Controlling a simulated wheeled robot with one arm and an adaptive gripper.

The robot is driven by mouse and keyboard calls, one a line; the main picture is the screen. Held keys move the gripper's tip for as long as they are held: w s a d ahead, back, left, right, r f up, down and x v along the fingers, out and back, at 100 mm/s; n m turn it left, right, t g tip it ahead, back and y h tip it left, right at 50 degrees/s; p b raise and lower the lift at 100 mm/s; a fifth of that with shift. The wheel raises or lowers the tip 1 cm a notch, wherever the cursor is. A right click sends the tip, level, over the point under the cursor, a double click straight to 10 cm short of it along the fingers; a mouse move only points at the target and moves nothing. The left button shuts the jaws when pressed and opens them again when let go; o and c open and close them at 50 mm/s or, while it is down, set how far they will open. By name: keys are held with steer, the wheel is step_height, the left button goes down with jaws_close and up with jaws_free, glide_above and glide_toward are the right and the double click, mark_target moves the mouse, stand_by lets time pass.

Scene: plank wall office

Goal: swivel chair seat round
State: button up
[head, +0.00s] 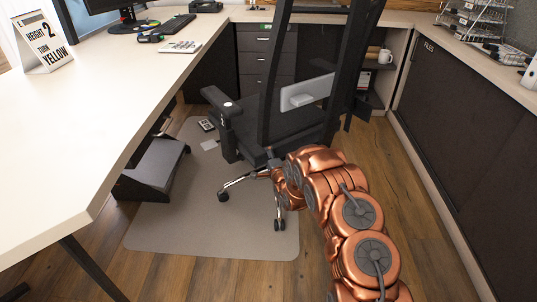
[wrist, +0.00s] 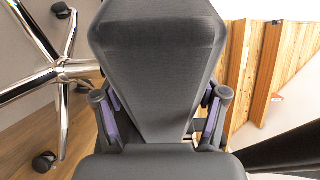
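The swivel chair stands with its open black back frame (head: 270,75) nearest me and its dark seat (head: 285,125) beyond and below. One armrest (head: 222,103) shows on its left, and its chrome base (head: 238,182) has casters. My copper arm reaches in from the lower right. My gripper (head: 273,160) is low at the near edge of the seat, mostly hidden by the arm. The chrome base (wrist: 65,75) shows at left.
A pale desk (head: 110,110) runs along the left, with a HEIGHT 2 TURN YELLOW sign (head: 45,40). Dark cabinets (head: 470,130) close the right. A black footrest (head: 152,168) stands left of the chair on the floor mat (head: 210,230). A whitish object (head: 305,92) shows through the back frame.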

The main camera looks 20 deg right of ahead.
steer(key=o, duration=0.3)
steer(key=shift+d, duration=0.25)
steer(key=shift+s, duration=0.15)
steer(key=s, duration=1.1)
steer(key=shift+s+d, duration=0.35)
steer(key=shift+d, duration=0.1)
steer(key=shift+c, duration=0.4)
